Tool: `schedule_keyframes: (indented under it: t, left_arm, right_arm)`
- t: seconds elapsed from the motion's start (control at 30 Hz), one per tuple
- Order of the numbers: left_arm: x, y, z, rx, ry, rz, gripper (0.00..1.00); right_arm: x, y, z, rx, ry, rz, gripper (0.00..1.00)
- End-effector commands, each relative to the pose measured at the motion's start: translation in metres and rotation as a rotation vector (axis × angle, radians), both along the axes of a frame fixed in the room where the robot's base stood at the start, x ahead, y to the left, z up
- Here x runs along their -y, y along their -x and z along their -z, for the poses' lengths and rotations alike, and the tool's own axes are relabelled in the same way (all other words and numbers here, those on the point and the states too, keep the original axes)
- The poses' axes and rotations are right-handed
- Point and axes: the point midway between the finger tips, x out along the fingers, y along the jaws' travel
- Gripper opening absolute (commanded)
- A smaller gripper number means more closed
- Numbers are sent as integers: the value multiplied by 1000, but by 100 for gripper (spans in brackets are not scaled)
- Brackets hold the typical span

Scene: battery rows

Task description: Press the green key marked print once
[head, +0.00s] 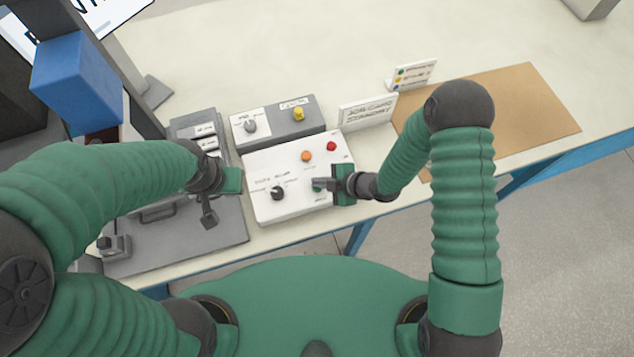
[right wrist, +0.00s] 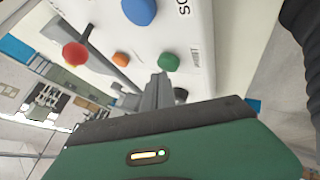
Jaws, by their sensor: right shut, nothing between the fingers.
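The white control panel (head: 262,207) lies on the bench in front of me. In the head view my right gripper (head: 318,183) is over its right part and mostly covers the green key. The right wrist view shows the round green key (right wrist: 168,62), with small lettering beside it that I cannot read surely. The shut, empty fingertips of my right gripper (right wrist: 162,78) are right by the green key; I cannot tell whether they touch it. My left gripper (head: 208,215) hangs over the grey tray left of the panel; its finger opening is not clear.
The panel also carries an orange button (head: 306,155), a red button (head: 331,146) and a black knob (head: 278,193). A blue button (right wrist: 138,10) shows in the wrist view. Behind stand a grey box with a yellow button (head: 298,114) and a white sign (head: 367,112).

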Motion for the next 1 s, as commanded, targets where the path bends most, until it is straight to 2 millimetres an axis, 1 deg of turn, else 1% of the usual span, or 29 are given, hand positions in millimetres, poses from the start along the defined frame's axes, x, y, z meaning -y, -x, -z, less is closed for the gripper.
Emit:
schedule_keyframes:
  t: [0.03, 0.1, 0.47, 0.9, 1.0]
  left_arm:
    - [0, 0, -5, 0, 0, 0, 0]
    - [0, 0, -7, 0, 0, 0, 0]
    - [0, 0, -8, 0, 0, 0, 0]
    - [0, 0, -41, 0, 0, 0, 0]
    - [0, 0, -46, 0, 0, 0, 0]
  right_arm:
    - [1, 0, -6, 0, 0, 0, 0]
    - [2, 0, -9, 0, 0, 0, 0]
    - [2, 0, -10, 1, -1, -1, 0]
    - [1, 0, -54, 1, -2, -1, 0]
    - [1, 0, -60, 1, -1, -1, 0]
